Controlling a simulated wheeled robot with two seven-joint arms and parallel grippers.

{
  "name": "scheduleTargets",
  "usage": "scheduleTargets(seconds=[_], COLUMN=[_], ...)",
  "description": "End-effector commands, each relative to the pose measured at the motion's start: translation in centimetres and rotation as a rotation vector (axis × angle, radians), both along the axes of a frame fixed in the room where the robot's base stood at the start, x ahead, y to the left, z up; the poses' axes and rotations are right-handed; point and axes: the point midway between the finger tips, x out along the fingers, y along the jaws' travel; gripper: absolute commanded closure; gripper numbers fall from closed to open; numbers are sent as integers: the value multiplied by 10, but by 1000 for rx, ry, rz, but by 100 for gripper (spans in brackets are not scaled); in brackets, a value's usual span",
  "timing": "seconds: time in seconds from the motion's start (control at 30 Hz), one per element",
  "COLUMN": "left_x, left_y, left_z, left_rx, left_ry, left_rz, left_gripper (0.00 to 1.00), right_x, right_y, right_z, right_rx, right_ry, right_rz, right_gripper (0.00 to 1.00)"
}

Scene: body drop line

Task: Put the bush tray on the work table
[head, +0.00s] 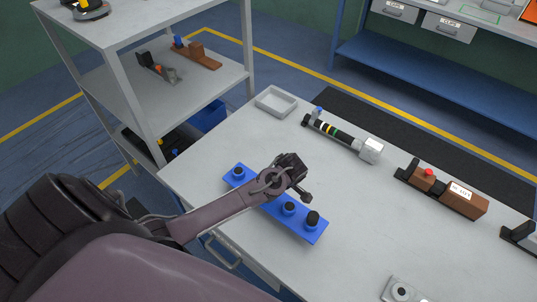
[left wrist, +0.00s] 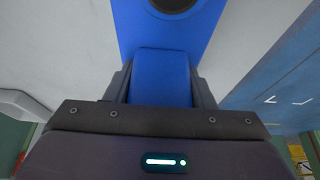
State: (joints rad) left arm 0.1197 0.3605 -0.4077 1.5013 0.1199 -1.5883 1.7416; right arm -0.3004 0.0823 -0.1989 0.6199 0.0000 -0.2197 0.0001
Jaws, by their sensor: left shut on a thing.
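The bush tray is a long blue tray (head: 264,201) with several black round bushes in blue seats along it. It is at the work table (head: 350,215), over the table's left front part; whether it rests on the top or is just above it I cannot tell. My left gripper (head: 290,190) is above the middle of the tray and hides part of it. In the left wrist view the gripper (left wrist: 161,90) is shut on a blue block-like grip of the tray (left wrist: 165,30), with one black ring at the top edge. My right gripper is in neither view.
A grey shallow bin (head: 276,102) stands at the table's far left corner. A black and silver cylinder tool (head: 343,137) and a brown fixture with a red button (head: 441,189) lie to the right. A grey shelf (head: 165,85) stands left. The table's middle is clear.

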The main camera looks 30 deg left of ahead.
Motion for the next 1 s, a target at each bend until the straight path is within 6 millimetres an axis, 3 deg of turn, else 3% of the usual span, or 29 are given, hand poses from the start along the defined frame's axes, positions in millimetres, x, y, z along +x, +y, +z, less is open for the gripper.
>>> scheduleTargets(seconds=[0.33, 0.7, 0.73, 0.87, 1.0], left_x=[0, 0, 0, 0, 0], left_y=[0, 0, 0, 0, 0], left_z=[-38, -43, -43, -42, -42], left_rx=[0, 0, 0, 0, 0], left_ry=[-1, -2, -1, -1, -1], left_rz=[0, -1, -1, -1, -1], left_gripper=[80, 80, 47, 30, 29], right_x=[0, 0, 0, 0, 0], right_y=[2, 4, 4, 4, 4], right_z=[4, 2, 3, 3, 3], right_rx=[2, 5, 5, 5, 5], right_ry=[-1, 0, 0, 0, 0], right_rz=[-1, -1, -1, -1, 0], right_gripper=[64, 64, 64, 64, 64])
